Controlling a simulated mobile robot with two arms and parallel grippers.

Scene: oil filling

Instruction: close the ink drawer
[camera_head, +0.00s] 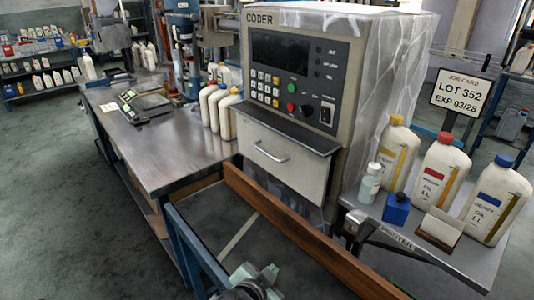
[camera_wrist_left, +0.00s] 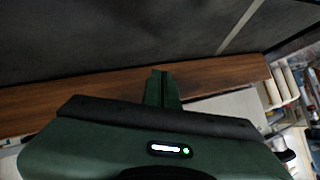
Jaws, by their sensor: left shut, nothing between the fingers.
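The ink drawer (camera_head: 284,162) is in the front of the coder machine (camera_head: 345,60), below its keypad. Its pale front has a silver bar handle (camera_head: 270,152) and stands out from the machine, with a dark strip along its top edge. My left gripper (camera_head: 262,276) is at the bottom of the head view, well below and in front of the drawer, touching nothing that I can see. In the left wrist view its green fingers (camera_wrist_left: 162,88) are together and empty, seen against a brown wooden rail. My right gripper is not in view.
The wooden rail (camera_head: 300,232) runs across in front of the machine, between my left gripper and the drawer. A steel bench (camera_head: 170,150) with white bottles is to the left. A job card (camera_head: 461,93) and oil bottles (camera_head: 438,172) stand at the right.

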